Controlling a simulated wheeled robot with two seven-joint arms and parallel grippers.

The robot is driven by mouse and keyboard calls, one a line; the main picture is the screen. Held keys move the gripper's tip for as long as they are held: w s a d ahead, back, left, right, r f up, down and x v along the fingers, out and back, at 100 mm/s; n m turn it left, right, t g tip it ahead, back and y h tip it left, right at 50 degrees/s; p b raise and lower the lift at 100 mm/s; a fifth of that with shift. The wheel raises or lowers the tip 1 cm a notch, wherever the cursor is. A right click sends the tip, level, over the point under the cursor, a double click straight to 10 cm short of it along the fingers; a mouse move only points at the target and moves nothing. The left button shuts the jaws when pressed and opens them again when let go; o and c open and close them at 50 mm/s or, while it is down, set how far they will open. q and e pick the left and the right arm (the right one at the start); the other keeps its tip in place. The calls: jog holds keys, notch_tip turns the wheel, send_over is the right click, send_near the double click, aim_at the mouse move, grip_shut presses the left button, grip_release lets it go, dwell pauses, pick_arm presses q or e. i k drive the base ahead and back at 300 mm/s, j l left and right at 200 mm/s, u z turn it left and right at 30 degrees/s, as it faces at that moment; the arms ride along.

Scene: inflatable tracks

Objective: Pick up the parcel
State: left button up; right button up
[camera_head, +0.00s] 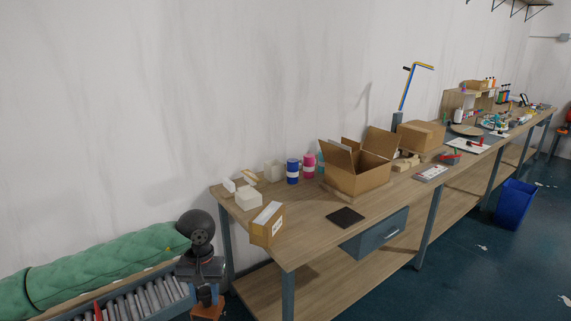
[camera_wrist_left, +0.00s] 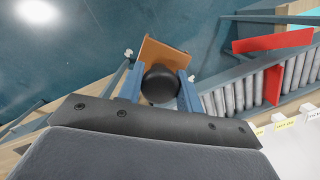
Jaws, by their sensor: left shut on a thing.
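A small orange-brown parcel (camera_head: 208,312) shows at the bottom edge of the head view, just right of the roller conveyor. My left gripper (camera_head: 206,296) comes down over it and is shut on it. In the left wrist view, the parcel (camera_wrist_left: 158,50) appears as a flat orange-brown face beyond the gripper (camera_wrist_left: 160,86), with a black round part between the blue fingers hiding its lower portion. The parcel hangs beside the conveyor, over the dark floor. My right gripper is not in view.
A red bar (camera_wrist_left: 273,85) crosses the conveyor in the wrist view. The wooden workbench (camera_head: 310,240) holds a labelled carton (camera_head: 266,224) and an open cardboard box (camera_head: 358,182).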

aim_at(264, 237)
jog(key=i+j, duration=0.2)
jog(key=i, duration=0.25)
jog(key=i+j, duration=0.25)
jog(key=i, duration=0.2)
jog(key=i+j, duration=0.2)
jog(key=i, duration=0.25)
